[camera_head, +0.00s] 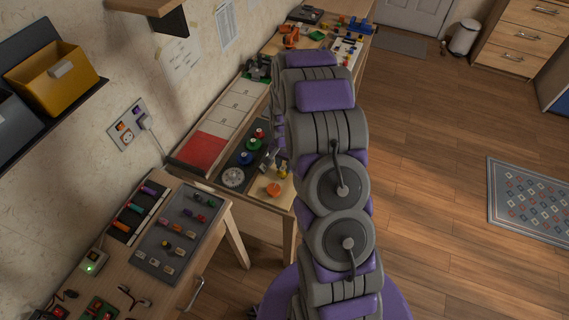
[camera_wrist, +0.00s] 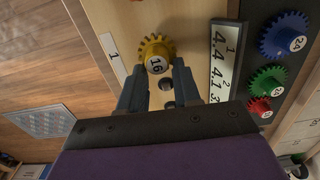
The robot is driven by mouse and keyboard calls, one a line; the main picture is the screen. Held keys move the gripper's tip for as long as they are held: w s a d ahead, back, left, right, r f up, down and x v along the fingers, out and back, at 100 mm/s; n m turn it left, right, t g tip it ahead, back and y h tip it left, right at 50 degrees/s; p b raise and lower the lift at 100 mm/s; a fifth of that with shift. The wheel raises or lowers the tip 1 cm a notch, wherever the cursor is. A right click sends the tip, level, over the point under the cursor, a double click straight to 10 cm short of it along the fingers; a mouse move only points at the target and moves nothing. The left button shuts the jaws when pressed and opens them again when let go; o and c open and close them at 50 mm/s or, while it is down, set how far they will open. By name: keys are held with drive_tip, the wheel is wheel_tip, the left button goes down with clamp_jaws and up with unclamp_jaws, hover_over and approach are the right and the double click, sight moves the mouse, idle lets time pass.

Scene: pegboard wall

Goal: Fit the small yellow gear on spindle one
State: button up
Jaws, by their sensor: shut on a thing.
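The small yellow gear (camera_wrist: 157,45), marked 16, sits between the fingertips of my gripper (camera_wrist: 158,70) in the wrist view. The gripper is shut on it. A white label marked 1 (camera_wrist: 112,56) lies left of the gear on the light wooden board (camera_wrist: 205,14). Small dark and metallic round parts (camera_wrist: 168,84) show between the fingers. I cannot tell whether the gear is on a spindle; its underside is hidden.
A numbered card (camera_wrist: 225,60) stands right of the gripper. Beyond it, blue (camera_wrist: 284,35), green (camera_wrist: 267,80) and red (camera_wrist: 260,107) gears sit on a dark strip.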

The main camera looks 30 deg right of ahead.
drive_tip(key=shift+f, duration=0.75)
idle(0.8)
drive_tip(key=o, duration=1.5)
drive_tip(key=shift+p, duration=0.3)
drive_tip(key=shift+r+p, duration=1.25)
drive_tip(key=shift+r, duration=2.3)
